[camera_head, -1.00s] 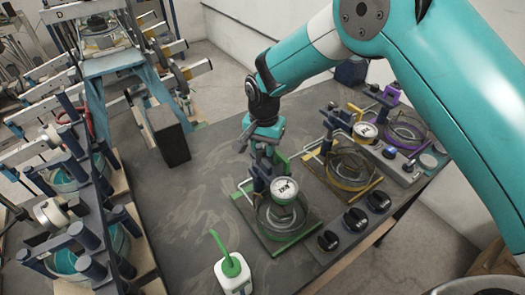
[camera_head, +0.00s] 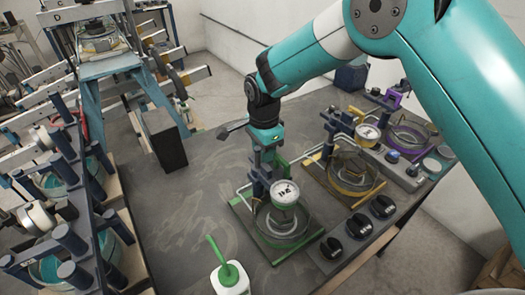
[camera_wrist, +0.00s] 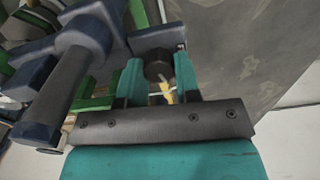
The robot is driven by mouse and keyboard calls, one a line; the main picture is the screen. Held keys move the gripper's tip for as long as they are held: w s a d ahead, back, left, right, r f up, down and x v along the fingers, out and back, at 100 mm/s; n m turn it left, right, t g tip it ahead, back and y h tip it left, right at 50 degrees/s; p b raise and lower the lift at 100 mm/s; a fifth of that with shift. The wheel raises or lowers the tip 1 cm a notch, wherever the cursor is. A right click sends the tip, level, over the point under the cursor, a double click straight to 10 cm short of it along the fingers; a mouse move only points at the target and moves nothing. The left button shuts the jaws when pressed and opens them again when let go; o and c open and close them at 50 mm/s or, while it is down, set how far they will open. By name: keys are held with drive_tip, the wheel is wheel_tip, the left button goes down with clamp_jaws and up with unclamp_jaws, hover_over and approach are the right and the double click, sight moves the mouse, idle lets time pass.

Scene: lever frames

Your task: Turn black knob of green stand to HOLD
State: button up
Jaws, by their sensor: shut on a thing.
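The green stand (camera_head: 262,243) is on the dark bench in the head view, with a white-faced dial (camera_head: 285,192) above a clear round dish. My gripper (camera_head: 266,148) is at the top of its blue-grey post, at the back of the stand. In the wrist view, my gripper's teal fingers (camera_wrist: 159,80) are on either side of a black knob (camera_wrist: 158,66), shut on it. A pale mark and a yellow piece show just below the knob. The knob is hidden in the head view. I cannot read any HOLD label.
A yellow stand (camera_head: 352,190) and a purple stand (camera_head: 411,150) are to the right. Several black knobs on a dark strip (camera_head: 331,248) line the bench's front right.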

idle(0.4)
drive_tip(key=o, duration=0.9)
wheel_tip(320, 180, up, 18)
drive_tip(key=b, duration=0.3)
drive_tip(key=shift+f, duration=0.25)
drive_tip(key=s+d+r+n+y, duration=0.2)
drive_tip(key=s+d+r+n, duration=0.1)
drive_tip(key=s+d+n, duration=0.6)
drive_tip(key=s+d+f+n, duration=0.1)
drive_tip(key=s+d+n, duration=0.1)
drive_tip(key=s, duration=0.4)
drive_tip(key=s+d+f+n+y, duration=0.1)
drive_tip(key=s+n, duration=0.3)
drive_tip(key=s, duration=0.2)
drive_tip(key=s+d+f+n+y, duration=0.1)
drive_tip(key=s+d+n, duration=0.1)
drive_tip(key=s, duration=0.5)
drive_tip(key=shift+d+f+n, duration=0.15)
drive_tip(key=shift+d+n, duration=0.15)
drive_tip(key=shift+n, duration=0.6)
